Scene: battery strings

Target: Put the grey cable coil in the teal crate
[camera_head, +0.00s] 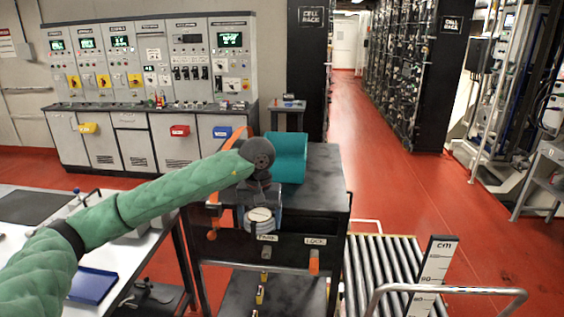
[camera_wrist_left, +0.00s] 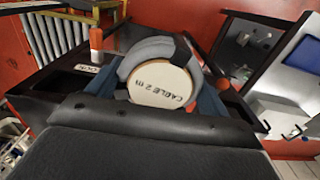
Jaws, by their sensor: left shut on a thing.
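The grey cable coil (camera_head: 261,228) has a pale round face, which reads "CABLE 2 m" in the left wrist view (camera_wrist_left: 160,84). My left gripper (camera_head: 262,208) is shut on it, with a dark blue finger on either side. In the head view the coil shows against the front edge of the black cart, left of the teal crate and nearer to me. The teal crate (camera_head: 290,168) stands on the cart top; my wrist hides part of its left side. Its inside is only partly visible. My right gripper is not in view.
The black cart (camera_head: 325,187) has free top surface right of the crate. A roller conveyor (camera_head: 378,275) and a measuring post (camera_head: 437,265) stand at its right. A white bench (camera_head: 130,255) with a blue tray (camera_head: 92,286) is at the left. An orange strip rises beside the crate.

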